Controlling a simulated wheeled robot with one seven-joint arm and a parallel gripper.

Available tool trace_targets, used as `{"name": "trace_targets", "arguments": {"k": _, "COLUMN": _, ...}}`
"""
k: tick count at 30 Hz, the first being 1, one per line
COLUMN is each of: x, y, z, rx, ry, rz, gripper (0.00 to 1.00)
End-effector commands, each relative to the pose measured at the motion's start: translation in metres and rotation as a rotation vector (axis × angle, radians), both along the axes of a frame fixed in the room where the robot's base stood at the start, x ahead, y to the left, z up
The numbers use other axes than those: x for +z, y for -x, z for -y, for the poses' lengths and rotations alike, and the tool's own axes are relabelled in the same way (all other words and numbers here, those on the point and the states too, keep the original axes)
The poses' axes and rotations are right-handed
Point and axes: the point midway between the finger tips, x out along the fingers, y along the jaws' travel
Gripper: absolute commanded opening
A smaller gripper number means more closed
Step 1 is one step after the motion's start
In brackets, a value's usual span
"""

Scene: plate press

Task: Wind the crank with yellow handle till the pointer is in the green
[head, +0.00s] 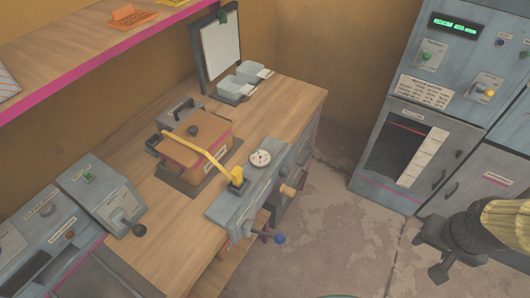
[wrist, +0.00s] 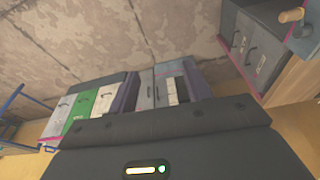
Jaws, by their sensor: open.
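The bench press unit (head: 240,205) has a round white gauge (head: 260,157) on top; its pointer and green zone are too small to read. A crank with a yellowish-tan handle (head: 288,190) sticks out at the unit's front side. A similar tan handle (wrist: 291,15) shows in the wrist view's upper right corner. My gripper (head: 430,250) is open and empty at the head view's lower right, over the floor and well apart from the crank. In the wrist view its dark body fills the bottom, and the fingertips cannot be made out.
A blue-knobbed crank (head: 278,238) sits just below the tan handle. A yellow lever (head: 205,150) lies over the brown box. A tall grey cabinet (head: 400,150) stands at right. The floor (head: 340,230) between is clear.

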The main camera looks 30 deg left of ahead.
Motion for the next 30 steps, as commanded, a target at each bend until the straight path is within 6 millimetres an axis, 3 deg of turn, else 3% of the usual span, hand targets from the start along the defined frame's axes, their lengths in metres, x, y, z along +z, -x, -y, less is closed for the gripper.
{"name": "trace_targets", "arguments": {"k": 20, "x": -0.004, "y": -0.004, "z": 0.001, "rx": 0.011, "ry": 0.007, "rz": 0.010, "gripper": 0.50}}
{"name": "trace_targets", "arguments": {"k": 23, "x": -0.019, "y": -0.021, "z": 0.003, "rx": 0.059, "ry": 0.033, "rz": 0.049, "gripper": 0.50}}
{"name": "trace_targets", "arguments": {"k": 25, "x": -0.036, "y": -0.042, "z": 0.004, "rx": 0.126, "ry": 0.063, "rz": 0.101, "gripper": 0.50}}
{"name": "trace_targets", "arguments": {"k": 30, "x": -0.088, "y": -0.111, "z": -0.011, "rx": 0.378, "ry": 0.106, "rz": 0.290, "gripper": 0.50}}
